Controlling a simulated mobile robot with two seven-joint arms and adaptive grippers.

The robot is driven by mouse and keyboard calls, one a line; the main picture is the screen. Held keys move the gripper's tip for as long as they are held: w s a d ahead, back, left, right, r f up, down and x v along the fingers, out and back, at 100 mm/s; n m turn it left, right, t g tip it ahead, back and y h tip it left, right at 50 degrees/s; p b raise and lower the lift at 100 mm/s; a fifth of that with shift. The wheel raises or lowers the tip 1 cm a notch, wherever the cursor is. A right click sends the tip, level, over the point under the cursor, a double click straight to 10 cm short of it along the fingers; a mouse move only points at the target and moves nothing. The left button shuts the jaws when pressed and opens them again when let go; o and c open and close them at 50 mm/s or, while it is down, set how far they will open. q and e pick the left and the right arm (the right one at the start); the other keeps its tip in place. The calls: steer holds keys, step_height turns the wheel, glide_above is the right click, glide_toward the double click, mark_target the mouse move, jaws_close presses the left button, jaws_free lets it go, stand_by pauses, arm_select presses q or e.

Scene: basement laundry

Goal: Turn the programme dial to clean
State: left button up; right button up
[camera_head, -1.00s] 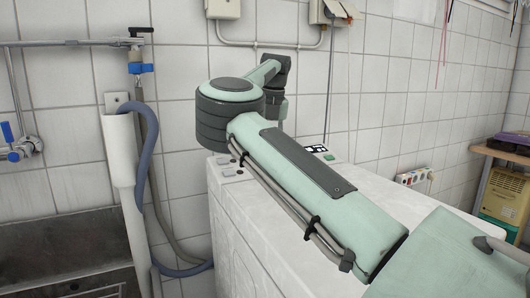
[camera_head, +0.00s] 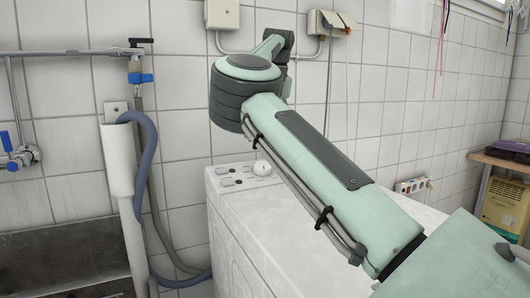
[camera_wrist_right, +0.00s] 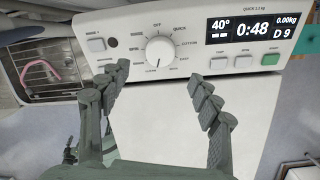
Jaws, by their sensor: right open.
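The programme dial (camera_wrist_right: 159,50) is a round white knob on the washing machine's control panel, with small labels printed around it, OFF at the top. In the head view the dial (camera_head: 262,168) shows just left of my right arm. My right gripper (camera_wrist_right: 155,86) is open and empty in the wrist view, its fingers spread below the dial, one on each side, apart from it. My left gripper is not in view.
The panel has a lit display (camera_wrist_right: 252,29) reading 40° and 0:48, a green start button (camera_wrist_right: 270,59) and grey buttons right of the dial. The white washing machine (camera_head: 235,235) stands by a tiled wall. A sink (camera_head: 60,245) and hoses are at left.

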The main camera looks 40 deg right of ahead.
steer(key=r, duration=0.3)
steer(key=shift+s+r, duration=0.35)
steer(key=shift+a, duration=0.1)
